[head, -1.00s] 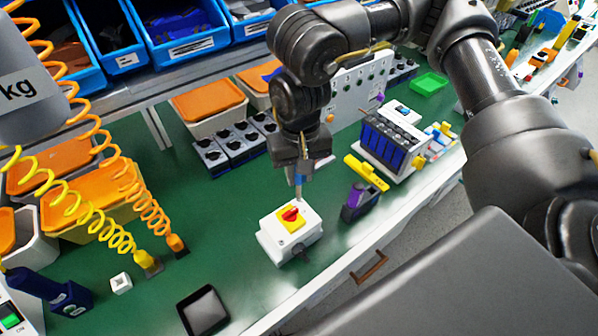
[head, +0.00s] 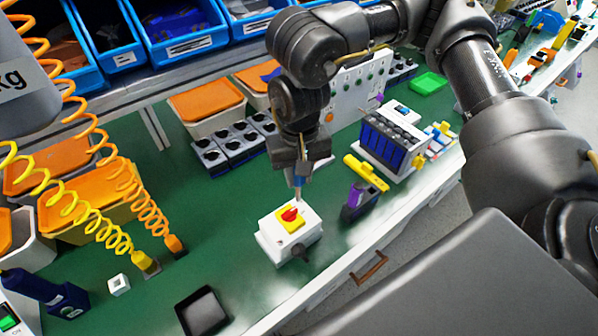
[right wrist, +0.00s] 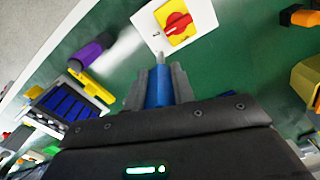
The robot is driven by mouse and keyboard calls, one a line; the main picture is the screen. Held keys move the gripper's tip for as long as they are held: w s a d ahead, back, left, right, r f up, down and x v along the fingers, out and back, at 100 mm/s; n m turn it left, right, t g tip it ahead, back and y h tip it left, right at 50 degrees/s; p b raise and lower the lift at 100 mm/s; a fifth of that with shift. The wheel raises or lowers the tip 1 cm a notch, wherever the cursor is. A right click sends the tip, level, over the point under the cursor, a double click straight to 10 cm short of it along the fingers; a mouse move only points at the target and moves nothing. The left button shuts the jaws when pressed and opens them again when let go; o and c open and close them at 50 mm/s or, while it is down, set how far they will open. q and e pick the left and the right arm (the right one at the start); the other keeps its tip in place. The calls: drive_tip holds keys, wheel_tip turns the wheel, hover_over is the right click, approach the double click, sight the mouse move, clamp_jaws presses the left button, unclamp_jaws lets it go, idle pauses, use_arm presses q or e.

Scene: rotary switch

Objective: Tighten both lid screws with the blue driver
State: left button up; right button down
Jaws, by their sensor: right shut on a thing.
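The rotary switch box (head: 283,247) is white and sits on the green bench, with a red knob (head: 289,214) on a yellow plate on its lid. My right gripper (head: 300,168) is shut on the blue driver (head: 298,181), whose shaft points down at the lid's far right corner. In the right wrist view the blue driver (right wrist: 158,88) sits between the fingers, its tip near the lid (right wrist: 150,32) beside the yellow plate. I cannot tell whether the tip touches a screw. One small dark mark shows on the lid near the tip. My left gripper is out of view.
A purple-black tool (head: 359,201) and a yellow piece (head: 366,172) lie right of the box. A rack of blue cells (head: 390,145) stands behind them. A black tray (head: 203,312) lies at the front left, near coiled hoses (head: 120,235). Green bench left of the box is clear.

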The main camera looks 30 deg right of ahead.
drive_tip(key=m, duration=0.4)
drive_tip(key=shift+a+m, duration=0.1)
drive_tip(key=shift+m, duration=0.3)
drive_tip(key=m, duration=0.3)
drive_tip(key=shift+w+a, duration=0.1)
drive_tip(key=shift+f, duration=0.1)
drive_tip(key=m, duration=0.3)
drive_tip(key=shift+w+m+p, duration=0.1)
drive_tip(key=shift+m+p, duration=0.2)
drive_tip(key=shift+m, duration=0.1)
drive_tip(key=m, duration=0.4)
drive_tip(key=shift+w, duration=0.1)
